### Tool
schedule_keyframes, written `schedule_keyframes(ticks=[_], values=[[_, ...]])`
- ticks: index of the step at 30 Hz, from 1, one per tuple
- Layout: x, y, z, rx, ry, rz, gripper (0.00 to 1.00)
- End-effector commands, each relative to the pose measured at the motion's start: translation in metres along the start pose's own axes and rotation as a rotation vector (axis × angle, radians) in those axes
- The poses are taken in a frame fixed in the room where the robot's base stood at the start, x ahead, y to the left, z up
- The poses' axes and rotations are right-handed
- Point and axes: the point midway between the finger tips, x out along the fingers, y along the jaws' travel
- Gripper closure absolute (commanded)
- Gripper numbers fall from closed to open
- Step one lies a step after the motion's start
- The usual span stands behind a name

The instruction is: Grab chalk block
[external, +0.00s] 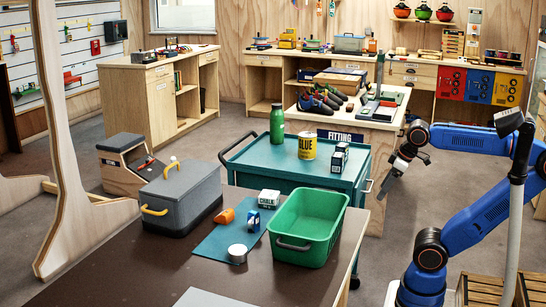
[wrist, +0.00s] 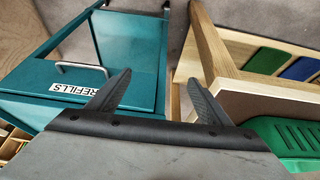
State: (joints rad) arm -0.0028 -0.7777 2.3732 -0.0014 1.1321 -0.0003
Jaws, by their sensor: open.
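A small white block labelled CHALK (external: 269,199) lies on the dark table in the external view, beside the left rim of the green tub (external: 310,229) and at the back of the teal mat (external: 214,246). It does not show in the wrist view. My gripper (external: 383,190) hangs well to the right of the block, past the tub and beside the teal trolley, pointing down. In the wrist view my gripper (wrist: 160,77) has its two fingers spread, with nothing between them.
A grey cooler (external: 180,200) stands left. The teal trolley (external: 285,170) behind carries a green bottle (external: 277,124), yellow GLUE tin (external: 307,146) and black-and-white boxes (external: 339,158).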

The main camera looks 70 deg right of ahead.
Motion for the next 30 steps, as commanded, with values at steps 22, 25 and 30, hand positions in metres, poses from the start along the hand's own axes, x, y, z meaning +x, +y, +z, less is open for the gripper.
schedule_keyframes(ticks=[22,25,30], values=[[-0.208,-0.006,-0.122,-0.117,-0.032,-0.012,0.27],[-0.207,-0.011,-0.142,-0.196,-0.05,-0.02,0.27],[-0.204,-0.024,-0.184,-0.362,-0.088,-0.042,0.27]])
